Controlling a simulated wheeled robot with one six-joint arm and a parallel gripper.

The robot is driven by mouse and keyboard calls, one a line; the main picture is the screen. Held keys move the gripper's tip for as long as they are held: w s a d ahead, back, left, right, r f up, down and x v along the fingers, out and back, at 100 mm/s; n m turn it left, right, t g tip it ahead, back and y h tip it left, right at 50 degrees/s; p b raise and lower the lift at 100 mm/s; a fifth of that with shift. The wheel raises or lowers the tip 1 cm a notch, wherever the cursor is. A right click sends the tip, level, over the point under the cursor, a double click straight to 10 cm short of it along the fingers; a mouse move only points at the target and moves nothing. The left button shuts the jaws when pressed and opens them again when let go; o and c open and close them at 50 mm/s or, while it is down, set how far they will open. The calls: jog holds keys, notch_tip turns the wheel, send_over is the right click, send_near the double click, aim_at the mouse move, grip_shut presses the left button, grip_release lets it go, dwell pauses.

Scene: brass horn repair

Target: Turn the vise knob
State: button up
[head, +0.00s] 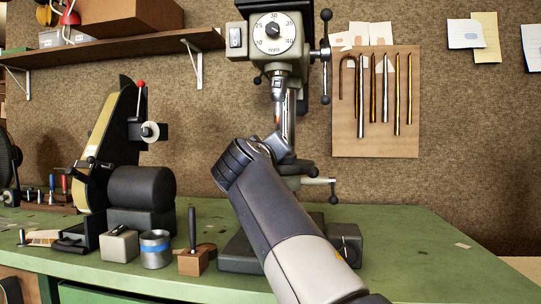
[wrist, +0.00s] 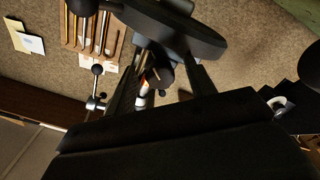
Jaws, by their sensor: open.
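In the head view my arm crosses the middle, and its dark wrist end (head: 245,165) is in front of the drill press column. My gripper fingers are hidden there. In the wrist view my gripper (wrist: 165,88) is open, a dark finger on each side and nothing held. A dark round part (wrist: 175,25) lies just beyond the fingertips, with metal parts behind it. A small grey block with a dark round knob (head: 345,243) stands right of my arm at the press base, partly covered. I cannot tell for certain whether this is the vise knob.
The drill press (head: 273,33) has feed levers with black balls and a side lever (head: 318,181) below. A belt grinder (head: 120,150), a metal cup (head: 155,248) and a wooden block (head: 193,262) stand left. The green bench (head: 440,255) is mostly clear on the right.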

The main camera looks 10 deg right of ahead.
jog(key=v, duration=1)
jog(key=shift+s+a, duration=0.15)
jog(key=shift+s, duration=0.25)
jog(key=x, duration=1.1)
jog(key=shift+s, duration=0.1)
